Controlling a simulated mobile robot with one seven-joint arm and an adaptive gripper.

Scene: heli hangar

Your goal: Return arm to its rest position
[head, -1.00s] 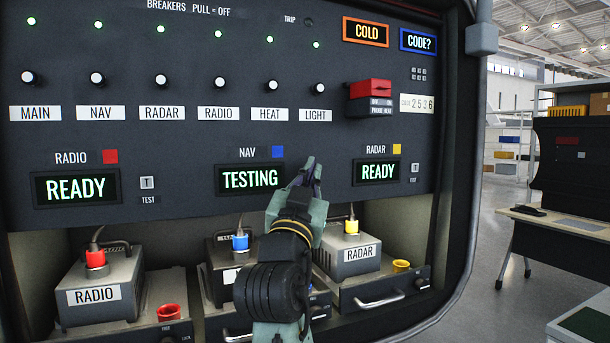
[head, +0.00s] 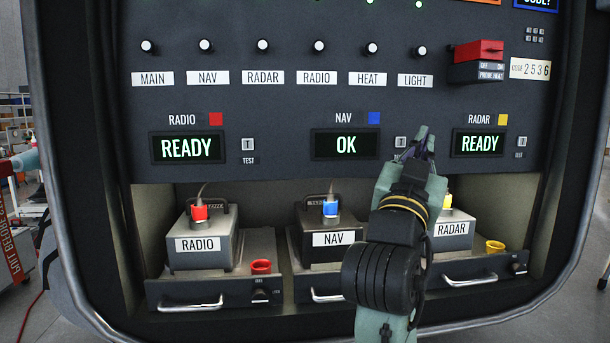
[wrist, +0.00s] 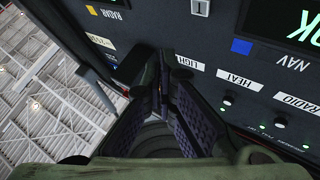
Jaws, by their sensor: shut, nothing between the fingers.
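My gripper (head: 422,143) is shut and empty in the head view, raised in front of the panel beside the NAV test button (head: 400,143), which it partly hides. In the wrist view the shut fingers (wrist: 163,85) point at the panel, tilted in the picture. My arm reaches up from the bottom of the head view and covers part of the radar box (head: 452,230). The NAV display (head: 346,144) reads OK. The RADIO display (head: 187,147) and the RADAR display (head: 480,143) read READY. I cannot tell whether the fingers touch the panel.
The radio box (head: 202,243) and nav box (head: 332,238) sit on trays below the panel, with handles sticking out. A red guarded switch (head: 479,52) is at upper right. A red cart (head: 12,235) stands at far left. Floor shows at both sides.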

